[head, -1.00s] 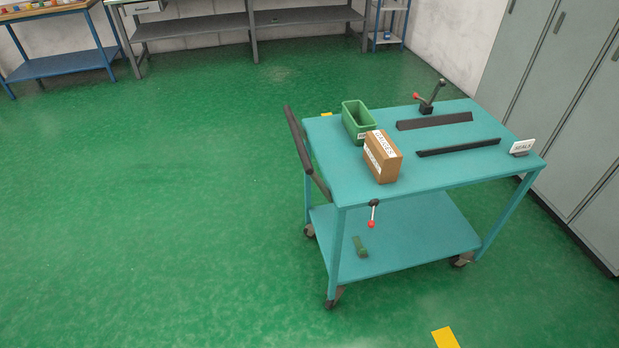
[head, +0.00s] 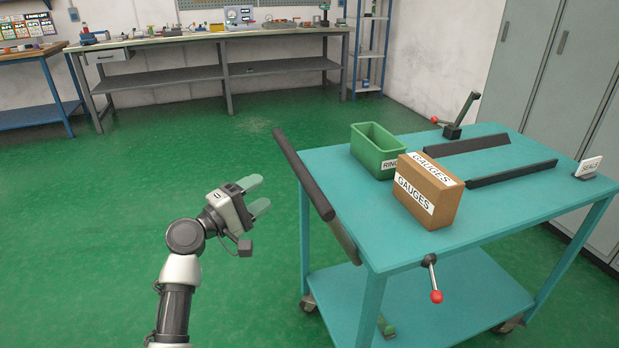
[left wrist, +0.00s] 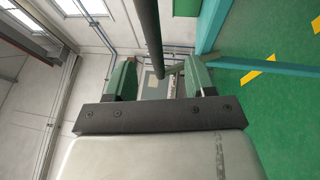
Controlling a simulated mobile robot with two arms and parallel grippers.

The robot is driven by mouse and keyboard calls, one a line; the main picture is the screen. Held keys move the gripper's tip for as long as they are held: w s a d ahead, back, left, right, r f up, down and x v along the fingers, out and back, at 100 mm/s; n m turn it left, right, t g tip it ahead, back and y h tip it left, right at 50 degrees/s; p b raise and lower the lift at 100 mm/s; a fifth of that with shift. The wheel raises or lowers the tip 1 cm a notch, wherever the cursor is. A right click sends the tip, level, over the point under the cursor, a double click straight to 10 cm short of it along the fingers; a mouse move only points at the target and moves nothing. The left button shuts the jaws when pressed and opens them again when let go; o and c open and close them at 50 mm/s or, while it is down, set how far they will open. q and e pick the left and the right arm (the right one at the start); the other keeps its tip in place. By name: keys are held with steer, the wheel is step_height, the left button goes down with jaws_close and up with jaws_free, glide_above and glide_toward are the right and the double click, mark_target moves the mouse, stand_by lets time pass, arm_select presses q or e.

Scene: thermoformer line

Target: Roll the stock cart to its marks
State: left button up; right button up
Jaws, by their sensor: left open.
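The stock cart, a teal two-shelf cart on casters, stands at the right of the head view; its top (head: 520,205) shows bare teal. Its dark push handle (head: 300,170) runs along the cart's left end. My left gripper (head: 259,194) is open and empty, left of the handle and apart from it. In the left wrist view the handle (left wrist: 148,35) appears between the open green-tipped fingers of the left gripper (left wrist: 160,78), beyond them. Yellow floor marks (left wrist: 258,70) show there at the right. My right gripper is not in view.
On the cart top are a green bin (head: 378,152), a cardboard gauges box (head: 428,195), dark rails (head: 512,173) and a clamp lever (head: 460,115). A red-knobbed lever (head: 436,296) hangs at the near edge. Grey cabinets (head: 525,70) stand behind; floor at left is clear.

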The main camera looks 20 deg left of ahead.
mark_target(297, 166)
arm_select(q)
steer(key=x, duration=0.7)
steer(key=r+x, duration=0.1)
steer(key=x, duration=0.2)
steer(key=shift+w+d+r, duration=0.1)
steer(key=shift+d+r, duration=0.1)
steer(key=shift+d, duration=0.25)
jaws_close()
